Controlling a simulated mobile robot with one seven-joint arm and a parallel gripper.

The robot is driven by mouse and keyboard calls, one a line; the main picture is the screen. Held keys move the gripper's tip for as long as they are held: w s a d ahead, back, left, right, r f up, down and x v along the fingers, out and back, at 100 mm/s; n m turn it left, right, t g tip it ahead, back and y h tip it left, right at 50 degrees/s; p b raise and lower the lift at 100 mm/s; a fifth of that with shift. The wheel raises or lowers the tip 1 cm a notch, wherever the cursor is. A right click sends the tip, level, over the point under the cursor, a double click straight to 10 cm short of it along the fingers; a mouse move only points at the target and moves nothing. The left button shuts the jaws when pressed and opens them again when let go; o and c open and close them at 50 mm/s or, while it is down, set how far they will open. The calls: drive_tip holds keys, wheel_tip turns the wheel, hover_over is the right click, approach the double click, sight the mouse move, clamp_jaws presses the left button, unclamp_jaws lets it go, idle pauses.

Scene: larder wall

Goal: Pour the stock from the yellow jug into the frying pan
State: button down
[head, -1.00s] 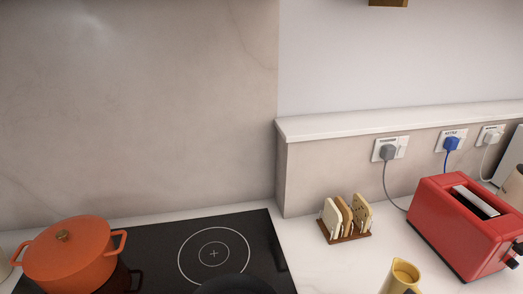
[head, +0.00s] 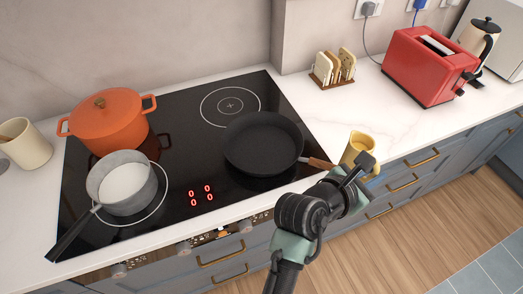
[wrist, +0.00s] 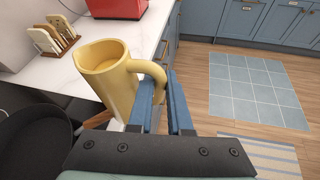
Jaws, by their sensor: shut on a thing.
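The yellow jug (head: 356,146) is at the front edge of the counter, to the right of the frying pan; it looks upright. My gripper (wrist: 170,88) is shut on the jug's handle, and the jug (wrist: 112,82) fills the middle left of the wrist view. I cannot tell whether its base touches the counter. Its inside looks yellowish; the stock's level is unclear. The black frying pan (head: 262,140) sits on the front right of the hob, its wooden handle pointing right towards the jug and partly hidden by my arm. The pan looks empty.
An orange lidded pot (head: 108,122) and a grey saucepan (head: 122,184) of white contents stand on the left of the black hob (head: 185,120). A toast rack (head: 334,68) and a red toaster (head: 425,68) stand behind the jug. Counter between them is clear.

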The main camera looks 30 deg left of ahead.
drive_tip(key=shift+s+r, duration=0.1)
drive_tip(key=shift+s, duration=0.25)
drive_tip(key=s+f+n+t+y, duration=0.1)
drive_tip(key=s+f+n+y, duration=0.3)
drive_tip(key=s+f, duration=1.1)
drive_tip(key=shift+s+a+f+y, duration=0.2)
drive_tip(key=shift+s+y, duration=0.4)
drive_tip(key=shift+s, duration=0.45)
